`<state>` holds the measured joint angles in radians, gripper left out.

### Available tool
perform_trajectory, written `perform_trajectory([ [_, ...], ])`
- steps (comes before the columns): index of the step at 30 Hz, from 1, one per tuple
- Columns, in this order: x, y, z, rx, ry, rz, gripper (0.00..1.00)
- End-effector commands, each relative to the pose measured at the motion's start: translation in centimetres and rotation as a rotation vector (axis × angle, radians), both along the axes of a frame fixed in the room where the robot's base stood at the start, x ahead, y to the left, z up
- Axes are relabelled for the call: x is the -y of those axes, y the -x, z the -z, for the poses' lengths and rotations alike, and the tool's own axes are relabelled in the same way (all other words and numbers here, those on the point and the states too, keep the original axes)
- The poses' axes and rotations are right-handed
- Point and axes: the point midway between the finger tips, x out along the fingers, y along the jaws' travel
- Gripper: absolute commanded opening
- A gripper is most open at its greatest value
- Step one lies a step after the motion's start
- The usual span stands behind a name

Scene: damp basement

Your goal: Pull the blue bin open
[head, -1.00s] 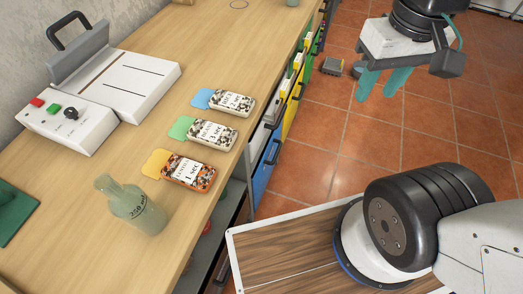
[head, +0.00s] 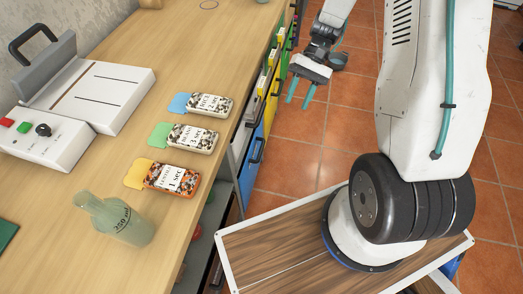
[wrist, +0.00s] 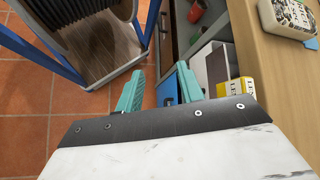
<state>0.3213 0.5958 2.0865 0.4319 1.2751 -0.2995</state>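The blue bin (head: 247,168) is in the row of coloured bins under the bench, facing the aisle. Its front carries a dark handle (head: 257,150). The bin looks closed, flush with the row. My gripper (head: 299,93) is in the aisle, to the right of the row and farther off than the blue bin's handle, apart from it. Its teal fingers are spread and empty.
A wooden bench (head: 95,180) on the left carries a white device (head: 90,90), several labelled packets (head: 190,138) and a glass bottle (head: 118,220). Yellow (head: 271,100) and green bins continue farther along. Open shelving lies nearer me.

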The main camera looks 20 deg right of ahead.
Motion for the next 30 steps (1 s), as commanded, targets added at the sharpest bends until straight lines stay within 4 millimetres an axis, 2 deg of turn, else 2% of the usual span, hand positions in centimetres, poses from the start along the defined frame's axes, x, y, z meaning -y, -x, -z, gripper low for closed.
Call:
perform_trajectory([
  [1, 0.2, -0.6, 2.4, -0.022, -0.043, 0.025, 0.38],
  [6, 0.5, -2.4, 9.9, -0.041, -0.196, 0.111, 0.38],
  [11, 0.4, -3.2, 17.7, -0.022, -0.336, 0.206, 0.38],
  [18, -0.4, -3.5, 29.8, 0.103, -0.526, 0.369, 0.38],
  [21, -0.8, -3.8, 34.2, 0.204, -0.586, 0.431, 0.38],
  [24, -0.9, -4.9, 37.6, 0.348, -0.629, 0.477, 0.38],
  [26, -0.6, -6.3, 39.0, 0.467, -0.646, 0.491, 0.38],
  [30, 0.2, -8.8, 39.1, 0.666, -0.663, 0.469, 0.38],
])
